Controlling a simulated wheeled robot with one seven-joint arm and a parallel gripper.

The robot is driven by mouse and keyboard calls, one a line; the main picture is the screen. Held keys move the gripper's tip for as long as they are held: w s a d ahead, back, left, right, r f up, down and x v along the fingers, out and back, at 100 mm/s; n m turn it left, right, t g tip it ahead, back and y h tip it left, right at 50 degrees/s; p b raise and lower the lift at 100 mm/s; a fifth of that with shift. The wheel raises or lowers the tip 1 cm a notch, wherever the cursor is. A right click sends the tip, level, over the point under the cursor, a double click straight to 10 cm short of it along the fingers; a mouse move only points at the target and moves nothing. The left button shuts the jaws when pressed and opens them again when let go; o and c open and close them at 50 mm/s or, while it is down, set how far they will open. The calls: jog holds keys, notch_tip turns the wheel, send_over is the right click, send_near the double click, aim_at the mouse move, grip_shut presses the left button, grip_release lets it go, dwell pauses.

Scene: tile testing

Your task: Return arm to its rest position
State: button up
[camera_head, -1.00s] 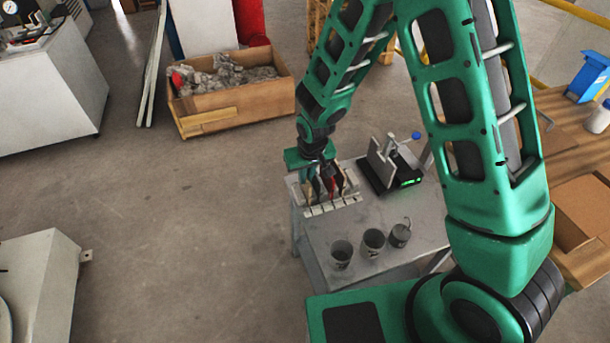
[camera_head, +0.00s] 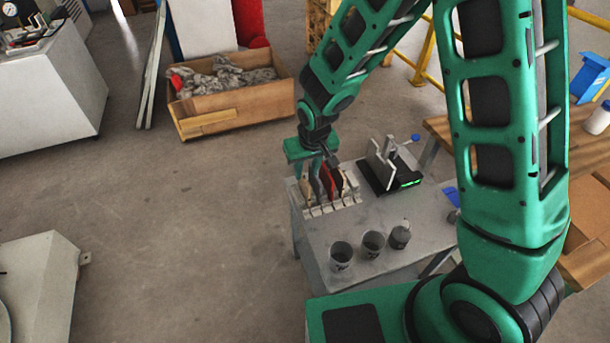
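My green arm (camera_head: 345,65) reaches out over a small grey metal table. My gripper (camera_head: 322,176) points down at the table's far left corner, just above or among the upright tiles in a pale slotted rack (camera_head: 343,203). A red tile (camera_head: 333,177) and a tan tile (camera_head: 308,189) stand there. The fingers are small and dark and overlap the tiles, so I cannot tell whether they are open or hold anything.
On the grey table (camera_head: 330,226) stand several dark cups (camera_head: 341,254) and a black testing device (camera_head: 392,167) with a green light. A wooden table (camera_head: 590,150) stands at right.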

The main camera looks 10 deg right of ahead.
jog(key=shift+v, duration=2.75)
jog(key=s+d+r+m+g+h, duration=0.15)
jog(key=s+d+r, duration=0.3)
jog(key=d, duration=0.55)
jog(key=s+d+r+m+t, duration=0.1)
jog(key=s+d+r+m, duration=0.3)
jog(key=d, duration=0.7)
jog(key=s+d+r+m, duration=0.1)
jog(key=s+d+r, duration=0.1)
jog(key=s, duration=0.4)
jog(key=s+d+r+m+g, duration=0.1)
jog(key=s+d+r, duration=0.1)
jog(key=s+d, duration=0.2)
jog(key=s+d+r+m+g+y, duration=0.1)
jog(key=s+d+r, duration=0.2)
jog(key=s, duration=0.6)
jog(key=shift+d, duration=0.55)
jog(key=shift+w+r, duration=0.1)
jog(key=shift+w+f+g, duration=0.25)
jog(key=shift+w, duration=0.35)
